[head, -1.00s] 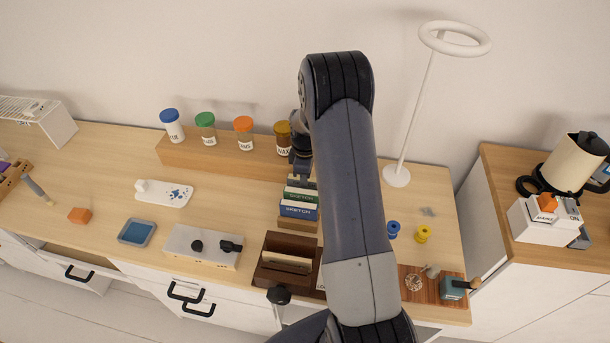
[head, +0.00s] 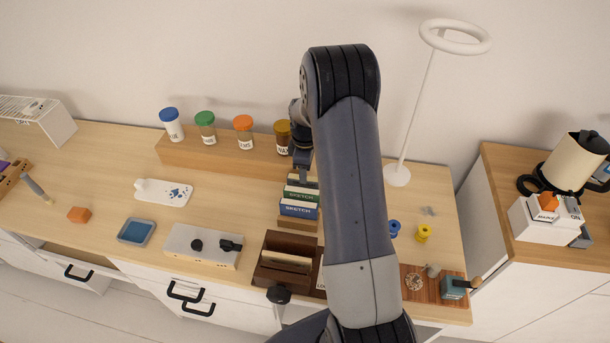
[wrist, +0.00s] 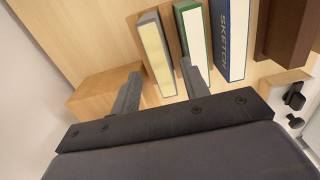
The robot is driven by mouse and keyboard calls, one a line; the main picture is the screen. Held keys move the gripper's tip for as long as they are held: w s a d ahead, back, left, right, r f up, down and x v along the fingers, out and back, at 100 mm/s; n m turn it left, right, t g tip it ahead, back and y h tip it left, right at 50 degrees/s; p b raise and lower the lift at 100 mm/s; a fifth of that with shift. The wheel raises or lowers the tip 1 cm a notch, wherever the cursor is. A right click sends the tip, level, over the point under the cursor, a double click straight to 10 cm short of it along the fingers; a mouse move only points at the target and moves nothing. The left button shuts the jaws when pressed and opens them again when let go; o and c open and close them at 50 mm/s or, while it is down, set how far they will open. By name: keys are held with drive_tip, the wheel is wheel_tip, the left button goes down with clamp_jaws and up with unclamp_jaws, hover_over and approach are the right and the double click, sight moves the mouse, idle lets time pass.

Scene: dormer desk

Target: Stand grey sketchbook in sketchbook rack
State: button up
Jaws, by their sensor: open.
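The grey sketchbook (wrist: 153,52), with cream page edges, stands upright in the wrist view beside the green sketchbook (wrist: 194,45) and the blue sketchbook (wrist: 229,40). In the head view the green (head: 300,194) and blue (head: 298,209) ones stand in a light wooden rack (head: 298,224); the grey one is mostly hidden behind them by my gripper. My gripper (wrist: 161,75) is open. Its fingers appear on either side of the grey sketchbook's near end, one in the gap beside the green one. I cannot tell whether they touch it.
A wooden riser (head: 215,155) with several jars runs behind on the left. A dark brown holder (head: 287,270) stands in front of the rack. A white ring lamp (head: 397,176) and small spools (head: 424,233) are on the right. The desk left of the rack is partly clear.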

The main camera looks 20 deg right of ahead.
wheel_tip(320, 180, up, 9)
drive_tip(key=shift+r+b, duration=0.2)
drive_tip(key=shift+b, duration=0.25)
drive_tip(key=shift+s+f, duration=0.1)
